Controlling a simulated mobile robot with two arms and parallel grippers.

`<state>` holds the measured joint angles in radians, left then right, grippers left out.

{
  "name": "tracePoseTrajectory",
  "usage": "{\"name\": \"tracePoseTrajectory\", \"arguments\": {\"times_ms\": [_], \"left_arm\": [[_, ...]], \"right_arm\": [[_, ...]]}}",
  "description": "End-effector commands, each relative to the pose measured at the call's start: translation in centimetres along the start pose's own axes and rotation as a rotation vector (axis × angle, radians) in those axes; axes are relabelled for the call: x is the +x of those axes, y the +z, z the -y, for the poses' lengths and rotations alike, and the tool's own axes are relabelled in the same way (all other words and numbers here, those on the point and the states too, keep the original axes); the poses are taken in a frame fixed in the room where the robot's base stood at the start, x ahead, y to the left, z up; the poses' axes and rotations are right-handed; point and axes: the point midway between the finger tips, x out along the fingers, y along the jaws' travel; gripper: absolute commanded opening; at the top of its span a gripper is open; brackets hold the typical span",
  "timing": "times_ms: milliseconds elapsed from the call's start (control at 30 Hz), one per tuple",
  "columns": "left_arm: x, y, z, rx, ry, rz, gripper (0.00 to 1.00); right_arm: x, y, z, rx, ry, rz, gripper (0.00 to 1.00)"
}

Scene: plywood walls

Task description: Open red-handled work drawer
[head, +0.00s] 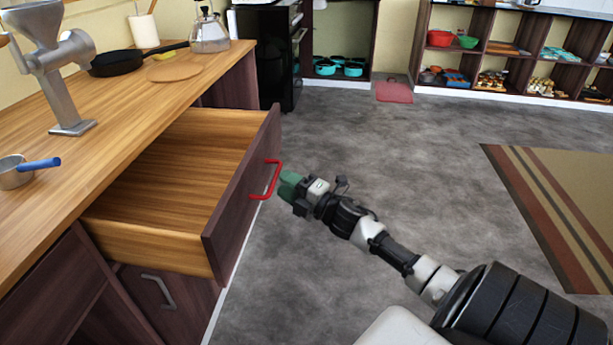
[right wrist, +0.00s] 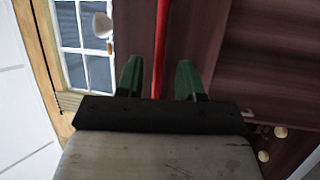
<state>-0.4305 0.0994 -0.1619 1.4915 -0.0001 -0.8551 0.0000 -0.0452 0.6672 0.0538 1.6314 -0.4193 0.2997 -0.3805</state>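The work drawer (head: 238,200) under the wooden counter is pulled far out, and its inside looks empty. Its red handle (head: 275,181) is on the dark front panel. My right gripper (head: 289,185) is at the handle, with green fingers pointing toward the drawer front. In the right wrist view the two fingers (right wrist: 158,80) are apart, and the red handle (right wrist: 161,40) runs between them, closer to the left finger. I see a gap on the right finger's side. My left gripper is not in view.
A metal grinder (head: 52,65), a small pot (head: 17,172), a black pan (head: 130,62) and a kettle (head: 209,32) stand on the counter (head: 110,110). A lower drawer with a grey handle (head: 160,291) is below.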

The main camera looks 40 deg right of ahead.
Motion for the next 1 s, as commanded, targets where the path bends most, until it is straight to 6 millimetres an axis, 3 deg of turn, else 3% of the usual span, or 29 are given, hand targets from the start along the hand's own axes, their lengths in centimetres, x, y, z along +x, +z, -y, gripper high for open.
{"name": "tracePoseTrajectory", "arguments": {"times_ms": [200,400,1000], "left_arm": [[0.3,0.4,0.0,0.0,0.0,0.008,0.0],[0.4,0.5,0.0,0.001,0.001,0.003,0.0],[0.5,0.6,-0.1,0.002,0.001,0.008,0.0]], "right_arm": [[-4.0,0.0,0.1,0.0,-0.004,0.002,0.37],[-6.3,0.0,0.1,0.002,-0.002,0.002,0.37],[-6.9,0.0,0.0,0.0,0.0,0.001,0.37]]}}
